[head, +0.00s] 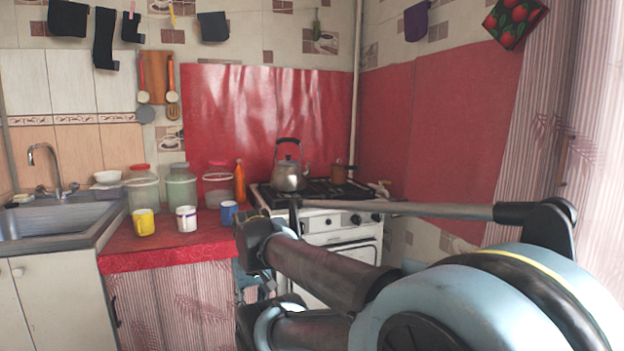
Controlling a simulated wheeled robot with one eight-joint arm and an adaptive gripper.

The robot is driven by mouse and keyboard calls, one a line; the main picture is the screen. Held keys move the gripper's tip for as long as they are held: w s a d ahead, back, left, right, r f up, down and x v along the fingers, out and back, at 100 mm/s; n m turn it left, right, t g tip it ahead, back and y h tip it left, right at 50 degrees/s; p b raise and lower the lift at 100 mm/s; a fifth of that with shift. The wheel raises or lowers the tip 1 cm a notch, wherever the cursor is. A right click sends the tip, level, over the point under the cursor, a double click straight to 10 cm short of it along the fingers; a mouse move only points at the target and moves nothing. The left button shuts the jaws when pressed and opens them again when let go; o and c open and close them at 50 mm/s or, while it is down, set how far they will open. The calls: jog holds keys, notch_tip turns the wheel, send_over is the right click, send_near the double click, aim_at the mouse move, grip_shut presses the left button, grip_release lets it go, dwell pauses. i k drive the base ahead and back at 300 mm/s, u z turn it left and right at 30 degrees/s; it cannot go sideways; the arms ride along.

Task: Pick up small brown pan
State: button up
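A small brown pan (341,173) sits on the back right of the white stove (330,222), to the right of a metal kettle (289,175). It looks upright, with a short handle toward the right. My arm reaches from the lower right toward the stove front. The end of the arm is near the left front of the stove, and its links cover part of the stove. My gripper's fingers cannot be made out clearly, so I cannot see whether they are open or shut. The pan stands apart from my arm.
The red counter (165,243) left of the stove holds a yellow mug (144,222), a white mug (187,218), a blue mug (229,212), several jars and an orange bottle (239,182). A sink (50,220) is at far left. Red oilcloth covers the walls behind the stove.

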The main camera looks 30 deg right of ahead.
aim_at(337, 173)
jog(key=u, duration=0.45)
jog(key=k, duration=1)
jog(key=z, duration=1.3)
jog(key=i, duration=1)
jog(key=u, duration=0.05)
